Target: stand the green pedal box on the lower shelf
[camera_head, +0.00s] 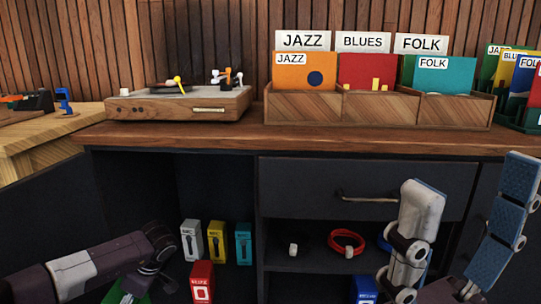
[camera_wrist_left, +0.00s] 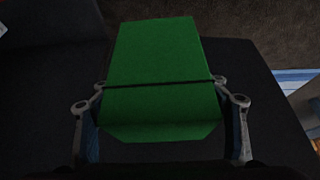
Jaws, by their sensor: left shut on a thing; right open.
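The green pedal box (camera_wrist_left: 157,60) fills the middle of the left wrist view, between the two fingers of my left gripper (camera_wrist_left: 161,104), which is shut on it. In the head view only slivers of the green box (camera_head: 116,291) show at the bottom left, beside my left wrist; the rest is hidden. My right gripper (camera_head: 472,178) is open and empty, in front of the cabinet's right side.
A middle shelf (camera_head: 320,262) holds a small white item, a red coil (camera_head: 347,242) and a blue coil. A blue box (camera_head: 365,289) sits below it. Above are a drawer with a handle (camera_head: 368,198) and a wooden counter (camera_head: 250,136) carrying a turntable (camera_head: 180,103) and record bins.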

